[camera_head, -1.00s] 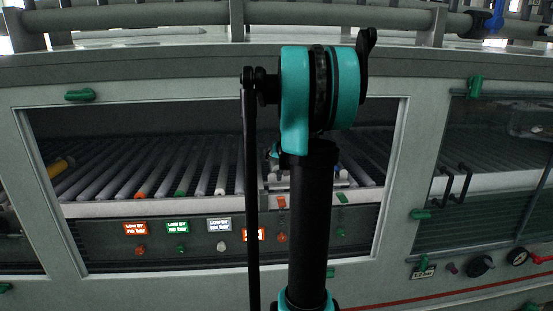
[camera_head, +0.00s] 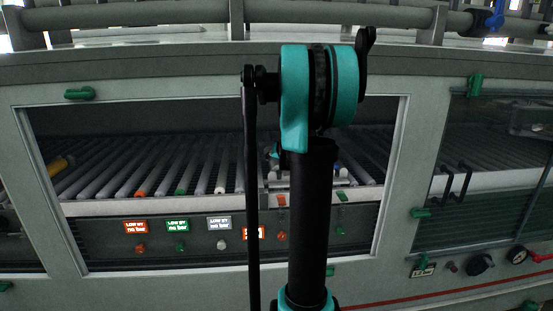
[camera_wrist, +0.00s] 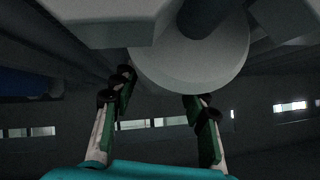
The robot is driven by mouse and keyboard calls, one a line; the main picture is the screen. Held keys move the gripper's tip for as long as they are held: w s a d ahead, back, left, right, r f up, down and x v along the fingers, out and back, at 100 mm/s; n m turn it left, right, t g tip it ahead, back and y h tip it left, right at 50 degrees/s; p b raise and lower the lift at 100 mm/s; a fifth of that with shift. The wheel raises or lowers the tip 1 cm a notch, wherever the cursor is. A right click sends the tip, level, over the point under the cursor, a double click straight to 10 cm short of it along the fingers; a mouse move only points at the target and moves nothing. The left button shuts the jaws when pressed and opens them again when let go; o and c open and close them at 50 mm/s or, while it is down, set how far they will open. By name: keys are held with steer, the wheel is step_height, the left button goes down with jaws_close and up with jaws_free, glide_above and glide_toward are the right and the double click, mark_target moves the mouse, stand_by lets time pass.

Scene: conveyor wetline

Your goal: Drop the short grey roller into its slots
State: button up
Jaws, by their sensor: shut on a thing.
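In the wrist view my gripper (camera_wrist: 160,92) has one finger on each side below a thick pale grey cylinder (camera_wrist: 190,62), which I take to be the short grey roller. The gripper is shut on it. The near round end of the roller faces the camera; the rest runs away upward and is partly hidden. In the head view my arm covers the gripper and the held roller. The slots cannot be made out in either view.
Through the window opening, a bed of parallel rollers (camera_head: 157,170) shows orange, green and white ends. Orange (camera_head: 135,227), green (camera_head: 177,226) and grey (camera_head: 218,223) label plates sit below. The window frame (camera_head: 392,180) bounds the opening; green latches (camera_head: 80,93) are on the housing.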

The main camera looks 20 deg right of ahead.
steer(key=shift+f, duration=0.65)
steer(key=o, duration=1.4)
steer(key=shift+o, duration=0.2)
steer(key=shift+f, duration=0.1)
steer(key=v, duration=1.2)
steer(key=shift+s, duration=0.1)
